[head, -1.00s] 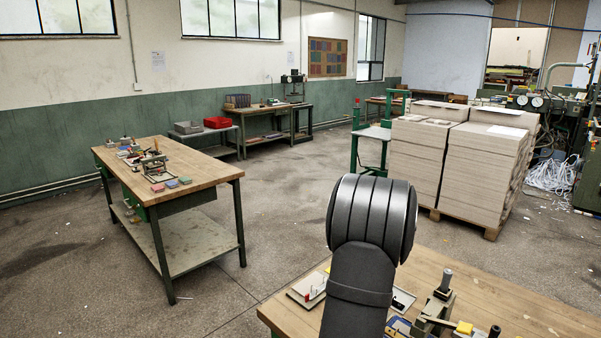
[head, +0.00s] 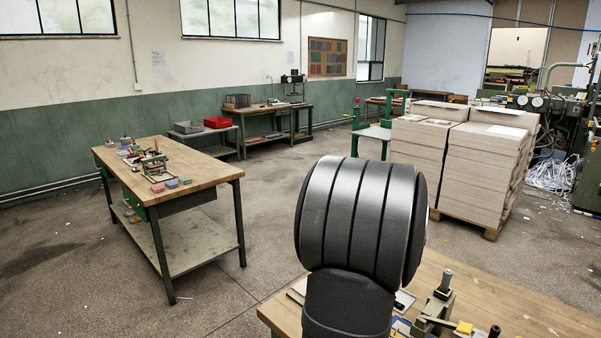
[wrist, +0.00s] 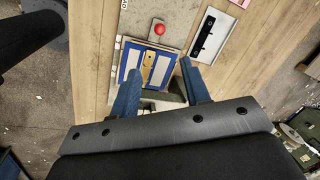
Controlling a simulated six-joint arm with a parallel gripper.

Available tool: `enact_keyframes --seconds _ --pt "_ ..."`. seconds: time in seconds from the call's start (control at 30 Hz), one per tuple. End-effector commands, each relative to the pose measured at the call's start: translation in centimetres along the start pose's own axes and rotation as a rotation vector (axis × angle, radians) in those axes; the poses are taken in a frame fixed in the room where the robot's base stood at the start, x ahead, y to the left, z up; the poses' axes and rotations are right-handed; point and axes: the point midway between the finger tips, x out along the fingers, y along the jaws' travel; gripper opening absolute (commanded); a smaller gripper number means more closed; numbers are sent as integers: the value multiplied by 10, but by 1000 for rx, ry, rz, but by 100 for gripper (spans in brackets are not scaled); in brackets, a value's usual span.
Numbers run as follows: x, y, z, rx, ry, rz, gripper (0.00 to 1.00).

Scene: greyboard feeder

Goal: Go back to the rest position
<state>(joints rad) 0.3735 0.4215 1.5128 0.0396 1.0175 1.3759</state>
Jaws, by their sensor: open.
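In the wrist view my gripper (wrist: 157,92) shows its two blue fingers spread apart with nothing between them, so it is open. It hangs above the wooden workbench (wrist: 90,65). Past the fingertips lies a blue and white piece with a yellow strip (wrist: 148,68); the gripper is apart from it as far as I can tell. In the head view my dark arm link stands large in the foreground and hides the gripper and part of the bench (head: 540,310).
A red ball-shaped knob (wrist: 159,29) sits on a grey plate on the bench. A black bar on a white plate (wrist: 207,36) lies beside it. A metal fixture with an upright handle (head: 440,298) stands on the bench's right. Stacked greyboard (head: 475,165) stands on a pallet behind.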

Motion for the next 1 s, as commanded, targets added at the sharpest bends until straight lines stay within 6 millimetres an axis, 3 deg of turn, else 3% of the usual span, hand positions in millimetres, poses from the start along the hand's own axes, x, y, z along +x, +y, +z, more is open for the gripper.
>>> enact_keyframes --seconds 0.07,0.8,0.93,1.0 --pt "-17 0 0 0 1 -3 43" --pt "136 1 0 0 -1 5 43" --pt "160 1 0 0 -1 4 43" --pt "161 -8 12 -4 -1 -2 43"
